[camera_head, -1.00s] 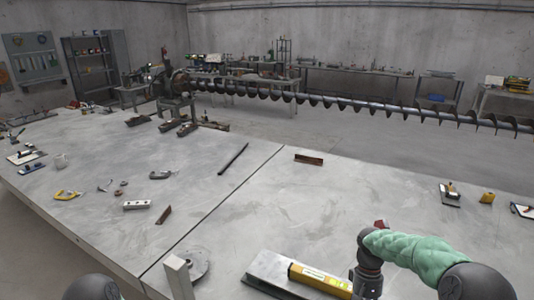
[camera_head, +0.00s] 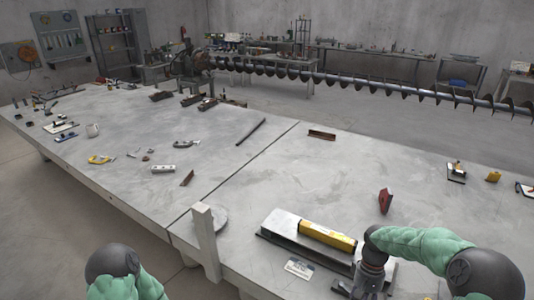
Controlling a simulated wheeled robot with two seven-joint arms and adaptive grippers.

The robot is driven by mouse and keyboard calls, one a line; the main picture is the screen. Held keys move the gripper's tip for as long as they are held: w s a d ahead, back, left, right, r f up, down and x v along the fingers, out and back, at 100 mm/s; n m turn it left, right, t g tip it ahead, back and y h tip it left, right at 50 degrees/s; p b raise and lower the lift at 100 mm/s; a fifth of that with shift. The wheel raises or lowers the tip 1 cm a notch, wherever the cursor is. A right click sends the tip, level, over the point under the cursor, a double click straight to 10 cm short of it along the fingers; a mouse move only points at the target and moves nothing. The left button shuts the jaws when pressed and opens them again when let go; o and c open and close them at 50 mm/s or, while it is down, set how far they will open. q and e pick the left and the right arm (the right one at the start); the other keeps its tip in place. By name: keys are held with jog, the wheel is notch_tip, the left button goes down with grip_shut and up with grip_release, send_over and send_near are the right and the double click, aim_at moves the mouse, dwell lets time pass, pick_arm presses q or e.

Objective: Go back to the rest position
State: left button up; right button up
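My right arm comes in from the lower right in a green sleeve.
A yellow level (camera_head: 327,236) lies on the grey tool (camera_head: 283,224). A red object (camera_head: 385,200) is behind my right wrist.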

jog(key=s+a+f+t+y, duration=0.1)
jog(key=s+a+f, duration=0.4)
jog(key=a+f, duration=0.35)
jog(key=s+a+f+t+y, duration=0.2)
jog(key=s+a+f, duration=0.3)
jog(key=a+f, duration=0.3)
jog(key=s+a+f+m+t, duration=0.1)
jog(key=s+a+f, duration=0.1)
jog(key=s, duration=0.5)
jog(key=shift+x, duration=0.8)
